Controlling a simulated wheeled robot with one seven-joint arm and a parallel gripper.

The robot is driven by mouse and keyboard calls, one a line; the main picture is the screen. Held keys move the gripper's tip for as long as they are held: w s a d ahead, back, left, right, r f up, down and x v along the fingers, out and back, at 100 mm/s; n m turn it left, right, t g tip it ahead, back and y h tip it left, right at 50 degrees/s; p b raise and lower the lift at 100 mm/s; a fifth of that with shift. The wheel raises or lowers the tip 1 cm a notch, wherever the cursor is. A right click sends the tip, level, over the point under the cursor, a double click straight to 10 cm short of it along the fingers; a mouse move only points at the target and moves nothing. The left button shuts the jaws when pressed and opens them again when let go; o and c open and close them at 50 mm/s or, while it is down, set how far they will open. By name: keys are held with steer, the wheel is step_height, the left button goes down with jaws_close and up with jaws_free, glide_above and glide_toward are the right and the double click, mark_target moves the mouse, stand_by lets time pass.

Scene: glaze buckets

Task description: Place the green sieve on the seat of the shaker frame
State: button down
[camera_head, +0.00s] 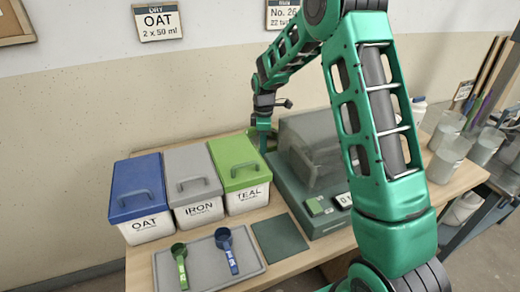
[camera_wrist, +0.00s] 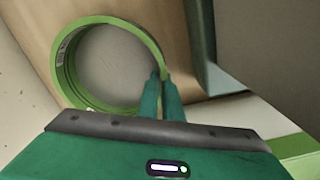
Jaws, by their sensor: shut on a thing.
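The green sieve (camera_wrist: 68,72) shows in the wrist view as a round green ring with a grey mesh. My gripper (camera_wrist: 160,77) is shut on the right side of its rim, one finger inside the ring and one outside. The sieve is over the wooden tabletop; I cannot tell whether it touches it. In the head view my gripper (camera_head: 263,143) is at the back of the table, behind the teal bin and left of the covered balance. The sieve is hidden there. I cannot make out the shaker frame or its seat in either view.
Lidded bins marked OAT (camera_head: 143,195), IRON (camera_head: 192,180) and TEAL (camera_head: 238,168) stand close by. The balance (camera_head: 310,150) has a large grey cover. A tray (camera_head: 200,262) holds a green and a blue scoop. Several clear containers (camera_head: 450,152) stand at the right.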

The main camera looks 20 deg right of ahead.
steer(key=c, duration=1.9)
jaws_free()
steer(key=shift+c, duration=0.2)
steer(key=shift+o, duration=0.2)
step_height(320, 180, up, 12)
steer(key=shift+f, duration=0.25)
steer(key=shift+o, duration=0.3)
steer(key=shift+w+a+f, duration=0.1)
steer(key=shift+w+f, duration=0.05)
steer(key=shift+f, duration=0.3)
steer(key=shift+w+a+f, duration=0.1)
steer(key=shift+f, duration=0.35)
steer(key=shift+s+f, duration=0.15)
steer(key=shift+f, duration=5.05)
